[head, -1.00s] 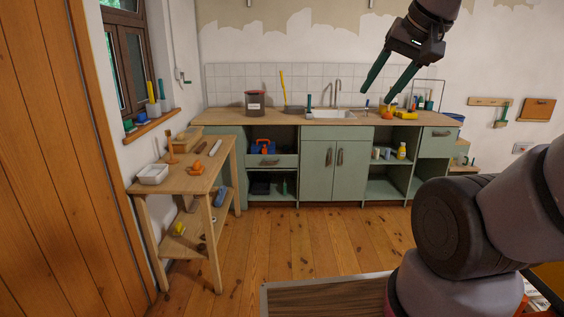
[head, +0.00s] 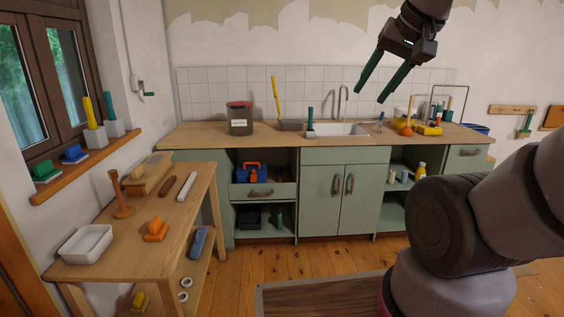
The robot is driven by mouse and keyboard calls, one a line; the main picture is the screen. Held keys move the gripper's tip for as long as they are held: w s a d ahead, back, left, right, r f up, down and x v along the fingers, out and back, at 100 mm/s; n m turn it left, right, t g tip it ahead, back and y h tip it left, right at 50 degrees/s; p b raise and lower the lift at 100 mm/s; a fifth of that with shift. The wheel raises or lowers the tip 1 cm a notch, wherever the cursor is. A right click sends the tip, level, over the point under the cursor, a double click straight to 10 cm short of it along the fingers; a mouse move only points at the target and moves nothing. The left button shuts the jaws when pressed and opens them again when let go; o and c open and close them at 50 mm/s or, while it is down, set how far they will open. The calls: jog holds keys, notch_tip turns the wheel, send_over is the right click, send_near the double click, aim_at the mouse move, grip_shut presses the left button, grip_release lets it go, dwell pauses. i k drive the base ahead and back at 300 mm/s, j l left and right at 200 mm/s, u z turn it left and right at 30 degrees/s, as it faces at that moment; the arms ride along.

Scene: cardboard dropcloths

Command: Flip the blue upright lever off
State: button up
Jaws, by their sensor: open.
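No lever marked clearly as the blue upright one stands out. A blue-teal upright handle (head: 108,105) rises from a grey block on the windowsill, beside a yellow one (head: 89,112). Another blue-teal upright handle (head: 310,118) on a small pale base stands on the counter, left of the sink. A wall fitting with a small green handle (head: 149,94) is right of the window. I cannot tell which is the lever. My gripper (head: 372,92) is open and empty, its green fingers pointing down-left in front of the back wall, apart from all these things.
A wooden side table (head: 150,232) with a white tray (head: 86,243) and several small items stands at the left. The green cabinets with a wooden counter (head: 205,137) run along the back. Some wooden floor (head: 245,268) is clear between.

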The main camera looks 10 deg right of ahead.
aim_at(381, 118)
jog(key=i+j+z, duration=0.15)
jog(key=i+z, duration=0.2)
jog(key=i, duration=0.2)
jog(key=i+j+z, duration=0.35)
jog(key=i, duration=0.15)
jog(key=i+j+z, duration=0.35)
jog(key=i, duration=0.45)
jog(key=i+l+u, duration=0.2)
jog(key=i, duration=0.4)
jog(key=i+l+u, duration=0.2)
jog(key=i+l, duration=0.15)
jog(key=i, duration=0.25)
jog(key=i+l+u, duration=0.15)
jog(key=i+l, duration=0.25)
jog(key=i, duration=0.2)
